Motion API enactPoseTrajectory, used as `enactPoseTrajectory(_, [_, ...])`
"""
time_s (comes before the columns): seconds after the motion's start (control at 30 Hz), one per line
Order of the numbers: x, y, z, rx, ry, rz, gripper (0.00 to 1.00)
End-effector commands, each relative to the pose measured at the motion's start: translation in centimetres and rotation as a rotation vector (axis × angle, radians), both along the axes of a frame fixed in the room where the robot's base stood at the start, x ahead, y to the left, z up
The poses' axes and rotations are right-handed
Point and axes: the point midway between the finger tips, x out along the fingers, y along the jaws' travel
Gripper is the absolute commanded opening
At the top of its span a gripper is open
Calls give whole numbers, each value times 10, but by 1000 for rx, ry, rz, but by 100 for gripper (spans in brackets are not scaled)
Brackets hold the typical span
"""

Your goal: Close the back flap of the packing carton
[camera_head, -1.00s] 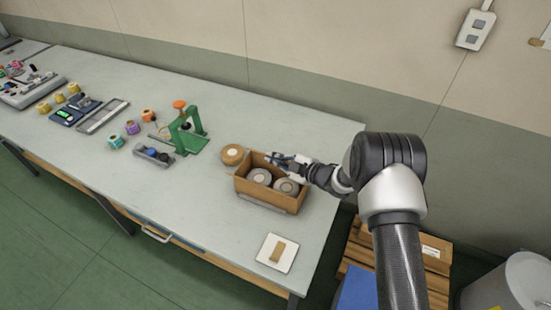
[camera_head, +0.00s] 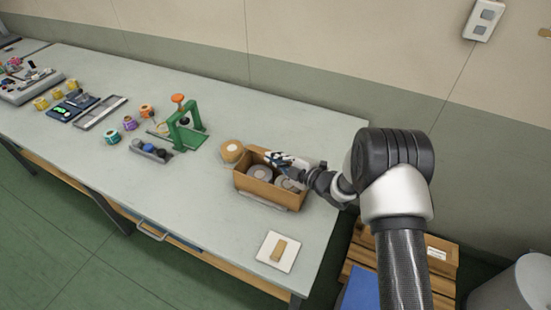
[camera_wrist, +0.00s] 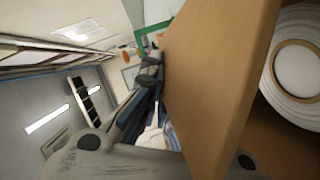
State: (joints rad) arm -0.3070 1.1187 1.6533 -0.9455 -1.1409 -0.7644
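The packing carton (camera_head: 266,193) stands open near the right end of the bench, with grey-white rolls inside, one of them (camera_head: 260,173) at the left. My gripper (camera_head: 277,158) is at the carton's back edge, reaching in from the right and partly covering the right roll. In the wrist view a large brown cardboard panel (camera_wrist: 215,75) fills the middle, close to the camera, with a white roll (camera_wrist: 298,70) to its right. My gripper's fingers (camera_wrist: 148,85) are left of the panel, partly hidden by it. I cannot tell their gap, or whether they touch the back flap.
A tan roll (camera_head: 232,151) sits just left of the carton. A green stand (camera_head: 187,132) is farther left, with small coloured rolls beyond. A white plate with a tan block (camera_head: 279,251) lies in front. The bench between is clear, and the wall is behind.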

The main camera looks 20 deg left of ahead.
Motion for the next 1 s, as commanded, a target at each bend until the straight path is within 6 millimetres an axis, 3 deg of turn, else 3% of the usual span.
enactPoseTrajectory(0.33, [0,0,0,0,1,0,23])
enactPoseTrajectory(0.67, [0,-2,0,0,1,0,23])
enactPoseTrajectory(0.87, [-10,-25,6,1,3,-4,23])
enactPoseTrajectory(1.0, [-21,-53,12,1,2,-5,23])
